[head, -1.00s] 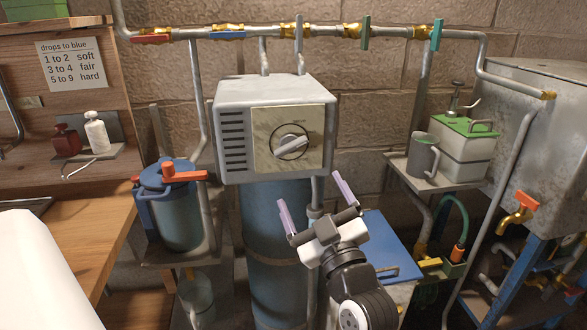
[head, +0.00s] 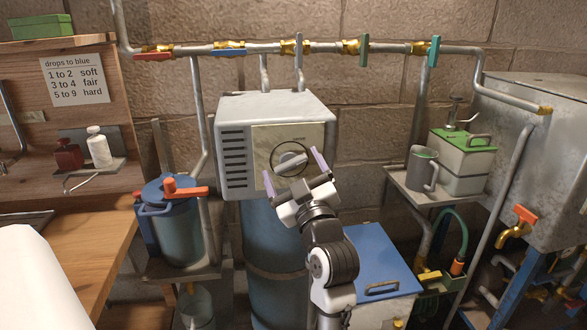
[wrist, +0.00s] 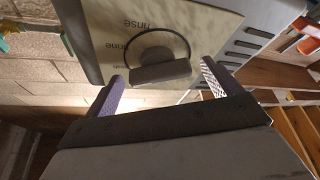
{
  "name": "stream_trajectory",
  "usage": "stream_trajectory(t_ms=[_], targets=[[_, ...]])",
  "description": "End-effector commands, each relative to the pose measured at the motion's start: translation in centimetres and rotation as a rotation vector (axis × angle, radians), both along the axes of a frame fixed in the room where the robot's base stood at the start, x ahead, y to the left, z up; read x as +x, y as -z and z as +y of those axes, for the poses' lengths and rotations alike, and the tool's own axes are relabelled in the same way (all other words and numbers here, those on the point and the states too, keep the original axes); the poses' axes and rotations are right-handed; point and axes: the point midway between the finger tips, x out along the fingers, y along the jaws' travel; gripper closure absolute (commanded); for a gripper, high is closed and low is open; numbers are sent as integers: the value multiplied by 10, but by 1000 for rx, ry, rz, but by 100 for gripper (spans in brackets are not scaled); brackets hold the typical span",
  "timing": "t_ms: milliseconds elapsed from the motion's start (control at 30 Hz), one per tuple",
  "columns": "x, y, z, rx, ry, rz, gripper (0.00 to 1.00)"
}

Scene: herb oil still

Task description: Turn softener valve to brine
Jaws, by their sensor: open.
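The softener valve is a pale grey box (head: 232,150) with a cream dial plate (head: 262,138) on top of a blue tank (head: 258,235). Its round grey knob (head: 289,160) has a raised bar, partly hidden by my gripper in the head view. In the wrist view the knob's bar (wrist: 160,74) lies nearly level, and the plate reads "rinse" with another word partly hidden. My gripper (head: 293,171) is open, its lilac fingers pointing at the dial. In the wrist view the fingers (wrist: 162,74) stand either side of the bar, apparently without touching it.
A pipe with several coloured valve levers (head: 298,48) runs above. A shelf with a grey mug (head: 422,168) and a metal tank (head: 530,150) are further right.

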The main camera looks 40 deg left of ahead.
Motion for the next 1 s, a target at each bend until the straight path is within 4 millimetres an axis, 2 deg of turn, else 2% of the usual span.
stream_trajectory(t_ms=[133, 467, 767, 1000], targets=[[0, 0, 0, 0, 0, 0, 13], [0, 0, 0, 0, 0, 0, 55], [0, 0, 0, 27, 0, 35, 55], [-1, 0, 1, 119, -1, 145, 55]])
